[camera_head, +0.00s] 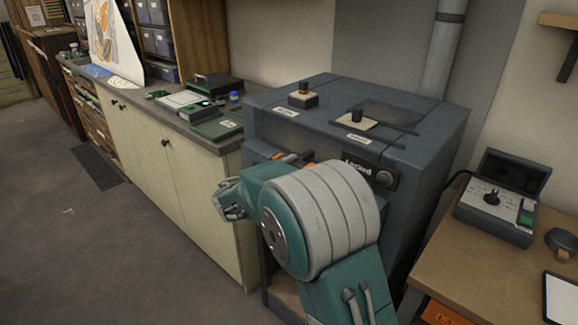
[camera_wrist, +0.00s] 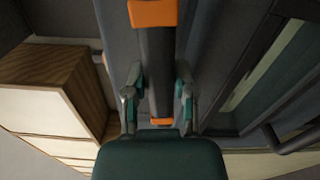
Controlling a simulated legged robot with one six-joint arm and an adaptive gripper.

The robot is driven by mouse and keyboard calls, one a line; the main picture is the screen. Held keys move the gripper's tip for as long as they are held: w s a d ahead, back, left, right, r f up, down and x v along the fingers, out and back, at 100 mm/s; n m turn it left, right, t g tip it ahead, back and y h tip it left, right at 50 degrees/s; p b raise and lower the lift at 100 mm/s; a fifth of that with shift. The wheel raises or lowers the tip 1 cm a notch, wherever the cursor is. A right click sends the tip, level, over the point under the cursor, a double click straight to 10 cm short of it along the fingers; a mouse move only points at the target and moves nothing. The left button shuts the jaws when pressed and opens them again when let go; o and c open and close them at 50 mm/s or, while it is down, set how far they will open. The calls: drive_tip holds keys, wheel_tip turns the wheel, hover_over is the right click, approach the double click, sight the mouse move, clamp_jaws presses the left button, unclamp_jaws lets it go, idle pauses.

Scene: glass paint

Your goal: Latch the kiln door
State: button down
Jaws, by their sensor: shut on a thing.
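The kiln (camera_head: 425,125) is a blue-grey box with a dark top, standing to the right of the counter. Its front is largely hidden behind my arm, so I cannot tell whether the door is fully closed or latched. In the wrist view, my gripper (camera_wrist: 158,88) has one finger on each side of a dark bar-like handle (camera_wrist: 157,60) with orange bands, and is shut on it. Orange pieces (camera_head: 308,165) also show at the kiln's front edge in the head view, just above my arm. My fingertips are not clear there.
A pale green cabinet counter (camera_head: 150,140) runs to the left, with trays and boxes on top. A wooden table (camera_head: 480,270) stands at right with an open control box (camera_head: 495,205). Two small pieces sit on the kiln top.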

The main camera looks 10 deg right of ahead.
drive_tip(key=n, duration=0.4)
drive_tip(key=shift+d+f, duration=0.2)
drive_tip(key=shift+d, duration=0.05)
drive_tip(key=n, duration=0.4)
drive_tip(key=shift+s, duration=0.1)
drive_tip(key=n, duration=0.5)
drive_tip(key=shift+r, duration=0.15)
drive_tip(key=shift+n, duration=1.6)
drive_tip(key=shift+r, duration=0.15)
drive_tip(key=shift+c, duration=2.2)
unclamp_jaws()
drive_tip(key=shift+a, duration=0.1)
